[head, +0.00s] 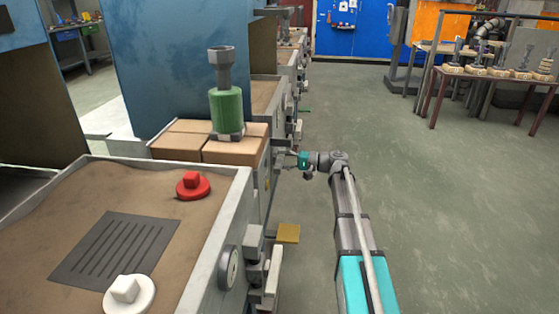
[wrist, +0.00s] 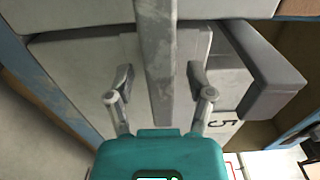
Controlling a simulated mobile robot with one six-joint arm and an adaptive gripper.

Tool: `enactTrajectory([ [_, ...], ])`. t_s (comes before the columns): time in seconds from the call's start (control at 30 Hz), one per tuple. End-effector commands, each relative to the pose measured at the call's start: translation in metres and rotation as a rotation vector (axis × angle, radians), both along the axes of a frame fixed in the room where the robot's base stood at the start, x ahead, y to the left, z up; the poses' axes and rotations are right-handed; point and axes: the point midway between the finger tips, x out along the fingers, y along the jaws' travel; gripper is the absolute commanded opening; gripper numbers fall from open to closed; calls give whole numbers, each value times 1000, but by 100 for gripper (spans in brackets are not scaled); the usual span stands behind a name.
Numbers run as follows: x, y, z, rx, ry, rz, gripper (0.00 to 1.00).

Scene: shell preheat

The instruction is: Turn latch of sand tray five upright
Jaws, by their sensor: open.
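In the wrist view, the front of sand tray five (wrist: 72,78) fills the middle, with a dark "5" at its right that reads turned on its side. A long grey bar, apparently the latch (wrist: 156,60), runs from the top edge down between my fingers. My gripper (wrist: 160,88) is open, one finger on each side of the bar, with gaps showing on both sides. In the head view, my gripper (head: 291,157) is at the front face of the unit bearing brown blocks. The latch is too small to make out there.
A nearer sand tray (head: 205,262) holds a red knob (head: 193,186), a white knob (head: 130,295) and a dark slotted plate (head: 115,248). A green cylinder (head: 227,108) stands on the brown blocks (head: 236,150). A grey block (wrist: 262,75) juts out beside my right finger. Floor (head: 430,190) to the right is clear.

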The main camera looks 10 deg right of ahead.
Motion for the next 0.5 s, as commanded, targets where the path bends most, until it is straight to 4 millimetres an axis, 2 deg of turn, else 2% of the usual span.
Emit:
enactTrajectory([
  [0.13,2,7,0,0,0,1,69],
  [0.47,2,9,0,0,0,1,69],
  [0.5,2,9,0,0,0,2,61],
])
